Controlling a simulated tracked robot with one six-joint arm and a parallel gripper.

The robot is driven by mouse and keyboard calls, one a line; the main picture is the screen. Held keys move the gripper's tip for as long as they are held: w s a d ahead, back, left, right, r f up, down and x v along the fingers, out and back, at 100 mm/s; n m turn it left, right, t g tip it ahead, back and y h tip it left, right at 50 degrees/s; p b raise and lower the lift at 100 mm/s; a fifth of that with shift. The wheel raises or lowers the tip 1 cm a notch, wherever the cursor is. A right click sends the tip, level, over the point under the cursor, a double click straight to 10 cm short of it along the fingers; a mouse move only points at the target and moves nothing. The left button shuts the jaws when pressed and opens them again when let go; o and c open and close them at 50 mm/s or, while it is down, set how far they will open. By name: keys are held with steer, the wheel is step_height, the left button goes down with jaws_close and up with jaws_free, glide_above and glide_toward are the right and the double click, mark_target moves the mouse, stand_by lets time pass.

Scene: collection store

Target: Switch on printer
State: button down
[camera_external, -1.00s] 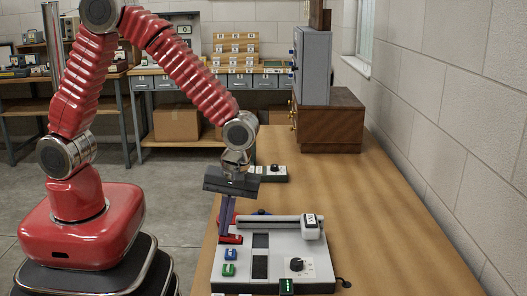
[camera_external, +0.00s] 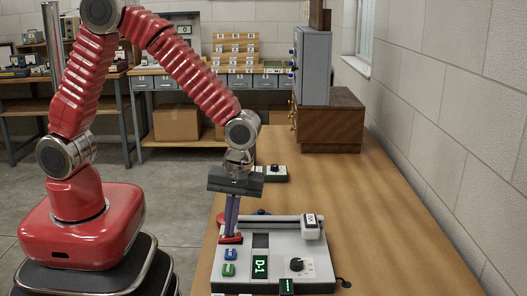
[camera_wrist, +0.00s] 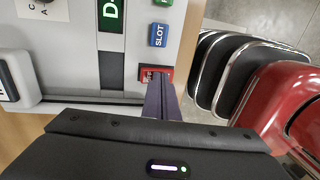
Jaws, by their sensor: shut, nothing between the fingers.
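The printer, a grey console (camera_external: 281,246), sits on the wooden table and has a red switch (camera_external: 231,240), a blue button (camera_external: 231,254) and a green button (camera_external: 229,269) on its left side. Its lower screen (camera_external: 260,264) is lit green with "D-1"; the upper screen (camera_external: 260,241) is dark. My gripper (camera_external: 231,236) is shut and empty, pointing down with its tips at the red switch. In the wrist view, the fingers partly cover the red switch (camera_wrist: 147,72); whether they touch it is hard to tell.
A dial (camera_external: 296,264) and a small green display (camera_external: 287,286) are on the console's right front. A bar with a white block (camera_external: 312,227) runs along its back. A small box with a knob (camera_external: 274,173) stands behind. The table (camera_external: 390,220) is clear on the right.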

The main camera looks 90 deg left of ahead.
mark_target(222, 237)
steer(key=shift+r, duration=0.15)
step_height(222, 237, up, 13)
steer(key=s, duration=0.2)
steer(key=shift+s+r, duration=0.2)
steer(key=shift+s, duration=0.1)
stand_by(0.4)
stand_by(0.5)
steer(key=s+a+r+m+t, duration=0.3)
steer(key=s+r+m, duration=0.1)
steer(key=s+m, duration=0.3)
steer(key=s+a+r+m+t, duration=0.4)
steer(key=s+m, duration=0.3)
steer(key=m, duration=0.4)
steer(key=shift+r, duration=0.65)
